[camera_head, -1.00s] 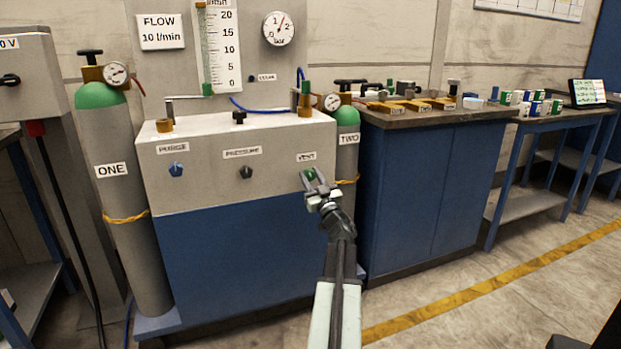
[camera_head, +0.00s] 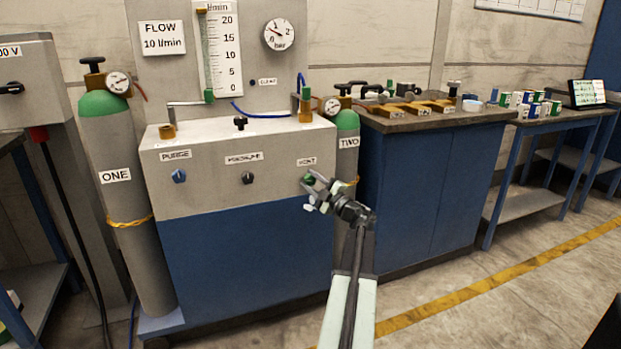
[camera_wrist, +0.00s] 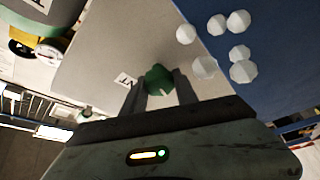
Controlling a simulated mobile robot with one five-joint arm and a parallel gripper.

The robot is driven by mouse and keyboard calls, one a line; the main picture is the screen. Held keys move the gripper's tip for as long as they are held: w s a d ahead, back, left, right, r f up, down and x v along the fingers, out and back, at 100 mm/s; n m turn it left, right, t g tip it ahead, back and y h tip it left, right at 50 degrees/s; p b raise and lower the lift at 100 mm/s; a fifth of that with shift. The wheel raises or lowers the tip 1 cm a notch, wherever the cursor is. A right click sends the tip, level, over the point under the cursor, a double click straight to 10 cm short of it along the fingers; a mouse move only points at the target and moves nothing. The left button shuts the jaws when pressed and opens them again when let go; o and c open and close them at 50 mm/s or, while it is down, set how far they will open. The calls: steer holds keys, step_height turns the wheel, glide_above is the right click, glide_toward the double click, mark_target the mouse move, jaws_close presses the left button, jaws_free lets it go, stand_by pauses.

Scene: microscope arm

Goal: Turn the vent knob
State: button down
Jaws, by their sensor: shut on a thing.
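The vent knob (camera_head: 308,180) is green and sits under the VENT label (camera_head: 307,162) at the right of the grey control panel (camera_head: 210,195). My gripper (camera_head: 312,183) is at the knob, with its jaws tilted in the head view. The wrist view shows the green knob (camera_wrist: 158,80) between the two fingers of my gripper (camera_wrist: 160,92), which are shut on it. The fingers hide the knob's sides. Part of the label (camera_wrist: 124,80) shows beside the left finger.
A blue purge knob (camera_head: 179,176) and a black pressure knob (camera_head: 247,177) are left of the vent knob. Cylinder ONE (camera_head: 122,215) stands left, cylinder TWO (camera_head: 347,150) close right. A dial gauge (camera_head: 278,33) is above. Several white faceted shapes (camera_wrist: 228,45) show in the wrist view.

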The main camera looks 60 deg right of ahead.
steer(key=shift+a+n+y+p, duration=0.1)
steer(key=shift+n+y+p, duration=0.45)
steer(key=shift+n, duration=0.65)
steer(key=shift+g, duration=0.3)
steer(key=c, duration=0.9)
jaws_free()
steer(key=shift+c, duration=0.2)
steer(key=b+v, duration=0.1)
steer(key=v, duration=0.6)
steer(key=shift+s, duration=0.35)
steer(key=shift+a+f, duration=0.1)
